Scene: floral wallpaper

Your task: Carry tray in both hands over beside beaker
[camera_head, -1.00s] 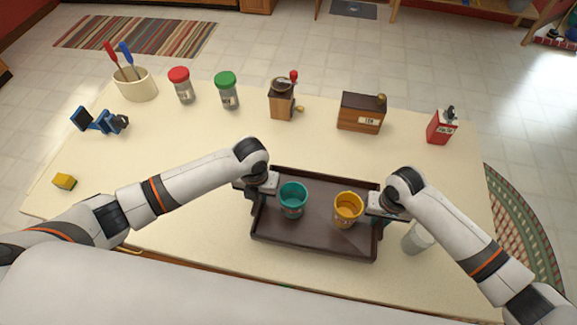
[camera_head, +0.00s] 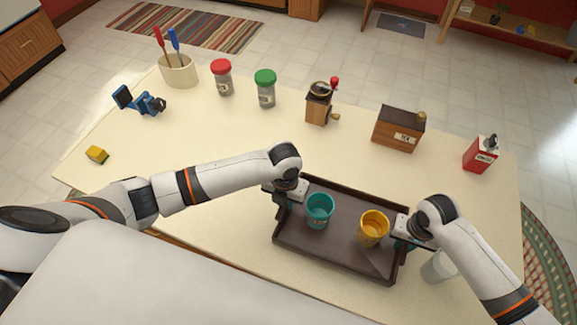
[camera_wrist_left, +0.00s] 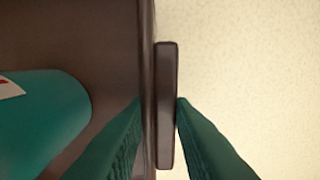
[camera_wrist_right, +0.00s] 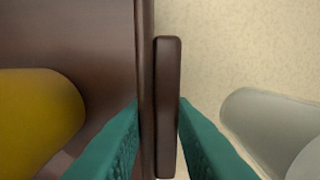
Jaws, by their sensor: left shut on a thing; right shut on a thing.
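The dark brown tray (camera_head: 338,245) is at the front right of the table, with a teal cup (camera_head: 319,211) and an orange-yellow cup (camera_head: 373,229) standing on it. My left gripper (camera_wrist_left: 160,105) is shut on the tray's left handle (camera_wrist_left: 166,70). My right gripper (camera_wrist_right: 160,105) is shut on the tray's right handle (camera_wrist_right: 168,65). A pale translucent beaker (camera_head: 438,267) stands just right of the tray, partly behind my right arm; it also shows in the right wrist view (camera_wrist_right: 270,125). Whether the tray touches the table is hard to tell.
Along the back stand a utensil crock (camera_head: 179,72), red-lidded jar (camera_head: 222,78), green-lidded jar (camera_head: 265,90), coffee grinder (camera_head: 319,105), wooden tea box (camera_head: 398,130) and red tin (camera_head: 480,154). A yellow block (camera_head: 97,154) and blue object (camera_head: 140,102) lie left. The table's middle is clear.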

